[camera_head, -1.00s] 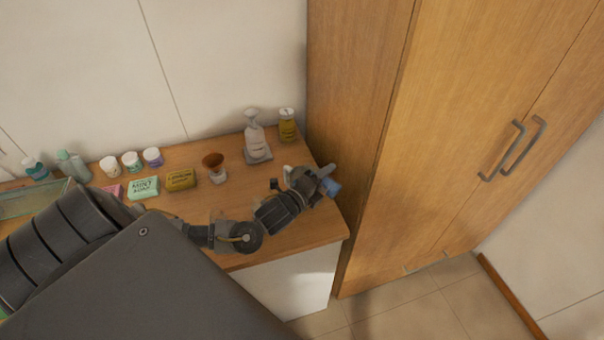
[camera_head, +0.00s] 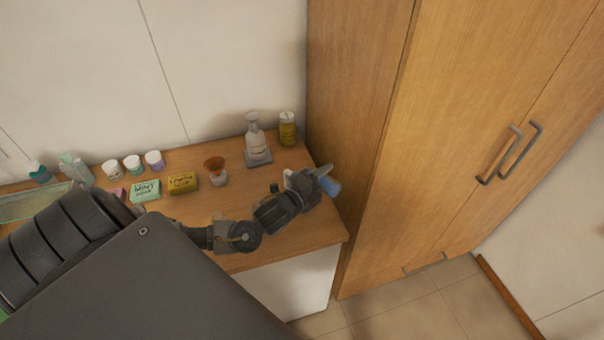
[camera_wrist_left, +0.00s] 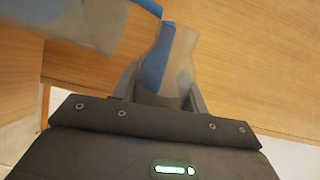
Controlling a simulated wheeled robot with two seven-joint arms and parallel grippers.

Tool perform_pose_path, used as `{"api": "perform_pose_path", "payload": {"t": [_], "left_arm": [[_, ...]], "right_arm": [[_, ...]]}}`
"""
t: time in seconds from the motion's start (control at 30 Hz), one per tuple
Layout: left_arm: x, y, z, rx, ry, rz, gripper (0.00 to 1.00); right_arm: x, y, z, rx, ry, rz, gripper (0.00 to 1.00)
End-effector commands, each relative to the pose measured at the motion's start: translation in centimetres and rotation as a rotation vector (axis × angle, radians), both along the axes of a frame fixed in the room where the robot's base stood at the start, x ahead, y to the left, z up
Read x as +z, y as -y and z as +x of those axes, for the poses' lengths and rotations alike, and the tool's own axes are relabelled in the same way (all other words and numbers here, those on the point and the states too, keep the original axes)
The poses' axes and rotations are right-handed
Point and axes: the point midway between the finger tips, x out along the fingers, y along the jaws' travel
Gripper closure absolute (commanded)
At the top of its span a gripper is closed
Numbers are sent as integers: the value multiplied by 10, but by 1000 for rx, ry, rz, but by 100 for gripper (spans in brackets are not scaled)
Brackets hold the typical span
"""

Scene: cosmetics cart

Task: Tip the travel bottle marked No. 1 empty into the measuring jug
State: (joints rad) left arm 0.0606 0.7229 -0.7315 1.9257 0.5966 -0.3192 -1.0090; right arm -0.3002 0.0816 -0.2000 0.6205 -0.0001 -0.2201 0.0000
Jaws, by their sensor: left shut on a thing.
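My left gripper (camera_head: 312,184) is shut on a blue-and-grey bottle (camera_head: 331,187), held above the right end of the wooden cart top. The bottle is tilted, and its number is not readable. In the left wrist view the bottle (camera_wrist_left: 168,62) stands up between the fingers. A large pale grey shape with a blue edge (camera_wrist_left: 65,20) is close by at the upper left of that view; I cannot tell whether it is the measuring jug. No jug is clearly seen in the head view. My right gripper is not in view.
A pump bottle (camera_head: 255,137), yellow bottle (camera_head: 287,128), brush (camera_head: 215,168), yellow soap (camera_head: 182,182), mint soap (camera_head: 145,191) and several white jars stand along the back. A glass tray (camera_head: 30,203) is at far left. A tall wooden cabinet (camera_head: 450,130) borders the right side.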

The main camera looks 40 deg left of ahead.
Motion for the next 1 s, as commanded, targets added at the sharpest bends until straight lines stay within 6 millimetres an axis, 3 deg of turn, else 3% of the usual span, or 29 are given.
{"api": "perform_pose_path", "payload": {"t": [1.0], "left_arm": [[6,-1,0,0,-7,-85,81]], "right_arm": [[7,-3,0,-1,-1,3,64]]}}
